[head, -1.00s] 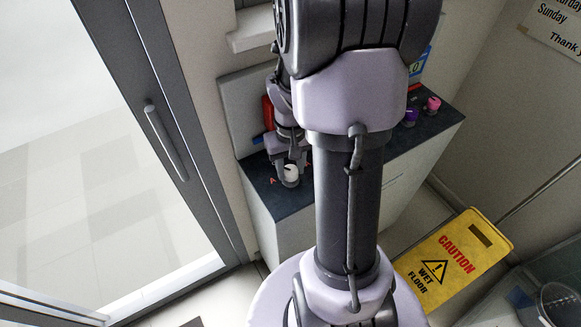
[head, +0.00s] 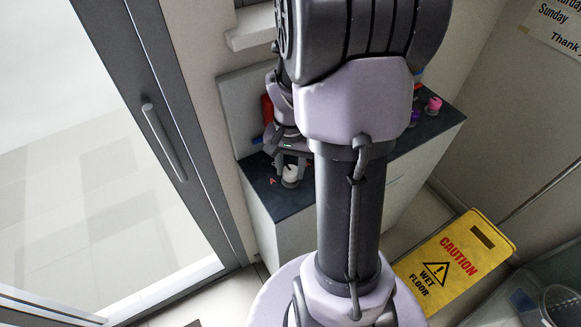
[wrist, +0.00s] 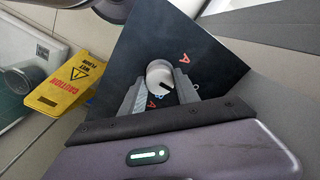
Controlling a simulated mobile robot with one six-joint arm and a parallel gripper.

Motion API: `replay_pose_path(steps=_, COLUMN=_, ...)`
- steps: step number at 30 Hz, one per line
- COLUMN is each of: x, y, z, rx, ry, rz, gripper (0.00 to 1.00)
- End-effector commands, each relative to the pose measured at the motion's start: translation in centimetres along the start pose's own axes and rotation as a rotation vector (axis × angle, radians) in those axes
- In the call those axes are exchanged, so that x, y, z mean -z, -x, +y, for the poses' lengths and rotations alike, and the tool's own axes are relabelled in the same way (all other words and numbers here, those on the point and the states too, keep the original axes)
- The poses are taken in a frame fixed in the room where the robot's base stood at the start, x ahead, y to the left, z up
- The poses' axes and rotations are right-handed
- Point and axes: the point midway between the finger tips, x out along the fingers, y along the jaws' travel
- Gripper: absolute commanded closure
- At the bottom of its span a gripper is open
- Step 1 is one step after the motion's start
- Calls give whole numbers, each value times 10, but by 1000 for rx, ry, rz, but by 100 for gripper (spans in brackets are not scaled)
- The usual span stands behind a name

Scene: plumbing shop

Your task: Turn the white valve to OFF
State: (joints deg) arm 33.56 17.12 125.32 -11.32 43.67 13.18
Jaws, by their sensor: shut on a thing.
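The white valve (head: 290,173) stands on the dark counter top, near its left front end. In the wrist view the white valve (wrist: 160,76) has a round white top with a dark mark on its lower right side. Red letters lie on the counter on two sides of it; I cannot read them as words. My gripper (head: 288,166) reaches down over the valve. In the wrist view my gripper (wrist: 157,88) has one finger on each side of the knob, and it is shut on the valve. My arm hides the middle of the counter.
The dark counter (head: 430,125) also carries a pink knob (head: 433,104) and a purple knob (head: 415,117) at the right, and a red thing (head: 267,108) at the back left. A yellow caution sign (head: 455,258) stands at the right. A glass door (head: 110,150) is at the left.

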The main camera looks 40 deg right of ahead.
Motion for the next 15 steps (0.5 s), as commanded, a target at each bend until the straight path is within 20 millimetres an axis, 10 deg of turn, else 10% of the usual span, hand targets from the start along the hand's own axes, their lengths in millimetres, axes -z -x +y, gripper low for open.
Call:
replay_pose_path(steps=13, x=0, y=0, z=0, rx=0, ry=-8, rz=0, gripper=100)
replay_pose_path(steps=14, x=0, y=0, z=0, rx=0, ry=-8, rz=0, gripper=61)
replay_pose_path(steps=15, x=0, y=0, z=0, rx=0, ry=-8, rz=0, gripper=53)
